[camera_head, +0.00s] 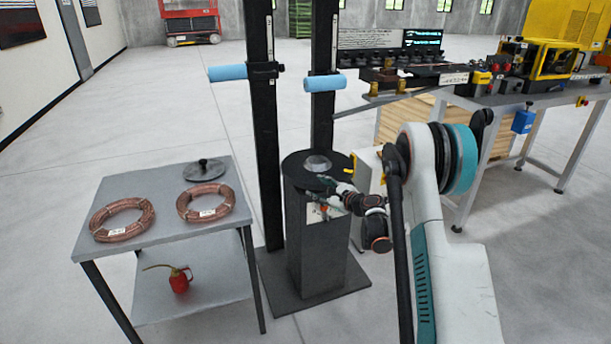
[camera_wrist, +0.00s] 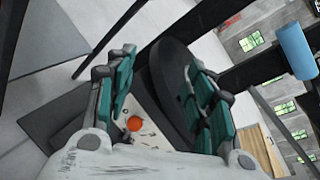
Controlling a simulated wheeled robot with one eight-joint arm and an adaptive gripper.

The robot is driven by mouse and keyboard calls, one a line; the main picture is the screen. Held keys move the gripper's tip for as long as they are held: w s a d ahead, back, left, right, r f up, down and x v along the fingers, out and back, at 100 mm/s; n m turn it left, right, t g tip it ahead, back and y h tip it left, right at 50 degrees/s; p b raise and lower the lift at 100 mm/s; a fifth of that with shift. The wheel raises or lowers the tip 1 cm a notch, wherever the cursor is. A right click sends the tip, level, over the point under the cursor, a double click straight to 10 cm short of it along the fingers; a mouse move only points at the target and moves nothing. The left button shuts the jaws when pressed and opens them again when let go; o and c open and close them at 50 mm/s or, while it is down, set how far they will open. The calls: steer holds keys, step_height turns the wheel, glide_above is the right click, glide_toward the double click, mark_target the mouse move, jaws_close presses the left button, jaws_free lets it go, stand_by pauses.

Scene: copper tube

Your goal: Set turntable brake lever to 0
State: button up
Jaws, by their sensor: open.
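The turntable (camera_head: 297,169) is a dark disc with a pale dome in its middle, on top of a dark grey pedestal (camera_head: 318,250). It also shows in the wrist view (camera_wrist: 172,85), between and behind my fingers. A light plate is on the pedestal's side below the disc. An orange-red round knob (camera_wrist: 134,123) shows in front of this plate between my fingers, probably the brake lever's end; the lever's arm and setting are not clear. My gripper (camera_head: 328,192) is at the pedestal's upper right side, its green fingers (camera_wrist: 160,64) spread apart around the knob's line of sight, holding nothing.
Black posts with blue rollers (camera_head: 325,83) stand behind the turntable. A grey table (camera_head: 158,205) with two copper coils (camera_head: 123,219) stands left, an oil can (camera_head: 179,281) on its shelf. A workbench (camera_head: 540,98) with machinery stands right. Open floor lies between.

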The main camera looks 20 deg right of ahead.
steer(key=s+a+r+n+g, duration=0.1)
steer(key=a+r+n, duration=0.3)
steer(key=r, duration=0.4)
steer(key=shift+s+a+g, duration=0.3)
steer(key=shift+s+a, duration=0.05)
steer(key=shift+a, duration=0.45)
